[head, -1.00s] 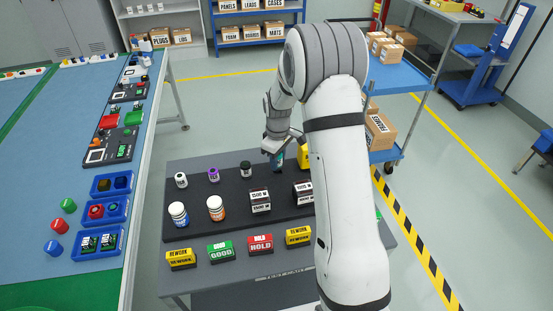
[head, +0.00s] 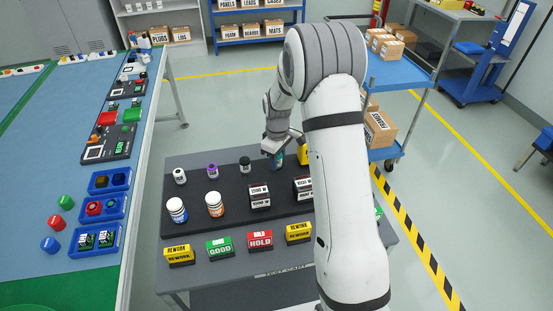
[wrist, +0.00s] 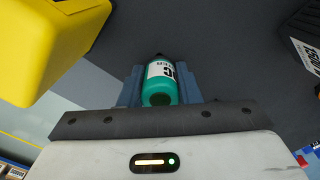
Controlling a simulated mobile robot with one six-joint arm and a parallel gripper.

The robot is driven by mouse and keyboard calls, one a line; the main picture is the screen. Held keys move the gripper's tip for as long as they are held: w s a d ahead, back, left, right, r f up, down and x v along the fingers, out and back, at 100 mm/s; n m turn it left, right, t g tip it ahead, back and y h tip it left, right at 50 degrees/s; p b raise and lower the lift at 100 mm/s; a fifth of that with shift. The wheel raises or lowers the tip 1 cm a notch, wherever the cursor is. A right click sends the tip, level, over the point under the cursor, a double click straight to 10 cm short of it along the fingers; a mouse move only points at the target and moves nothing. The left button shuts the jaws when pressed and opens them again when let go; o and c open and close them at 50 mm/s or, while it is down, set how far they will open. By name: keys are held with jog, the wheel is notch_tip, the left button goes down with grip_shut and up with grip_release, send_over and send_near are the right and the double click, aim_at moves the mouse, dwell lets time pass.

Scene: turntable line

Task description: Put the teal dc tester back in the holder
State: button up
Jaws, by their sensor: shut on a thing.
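The teal dc tester (wrist: 158,90) is a small teal cylinder with a white label and a dark tip, between the two blue-grey fingers of my gripper (wrist: 159,84) in the wrist view. My gripper is shut on it. In the head view my gripper (head: 277,152) is over the back of the dark board on the cart, with the teal tester (head: 277,161) below it, partly hidden by my wrist. I cannot tell whether the tester touches the board. I cannot make out the holder itself.
A yellow object (wrist: 50,45) is close on the left in the wrist view. Black-capped (head: 245,165), purple-capped (head: 212,170) and white (head: 179,176) small bottles stand left of my gripper on the dark board (head: 235,188). Labelled blocks (head: 260,196) stand in front. My arm hides the cart's right side.

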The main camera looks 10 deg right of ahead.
jog(key=shift+f, duration=0.15)
jog(key=o, duration=1.1)
notch_tip(320, 180, up, 8)
jog(key=shift+b, duration=0.6)
jog(key=shift+s+a+r+m+t, duration=0.1)
jog(key=shift+s+r+m+t, duration=0.4)
jog(key=shift+s+r+m, duration=2.9)
jog(key=shift+s+d+r+n+t, duration=0.1)
jog(key=shift+s+r+n+t, duration=0.35)
jog(key=shift+s, duration=6.1)
jog(key=shift+s+a+r+m+t, duration=0.1)
jog(key=shift+s+r+m+t, duration=0.45)
jog(key=shift+s+r+m, duration=2.85)
jog(key=s+f+n, duration=0.2)
jog(key=s+n, duration=0.1)
jog(key=shift+s+f+n, duration=0.1)
jog(key=shift+f+n, duration=0.25)
jog(key=shift+f, duration=0.05)
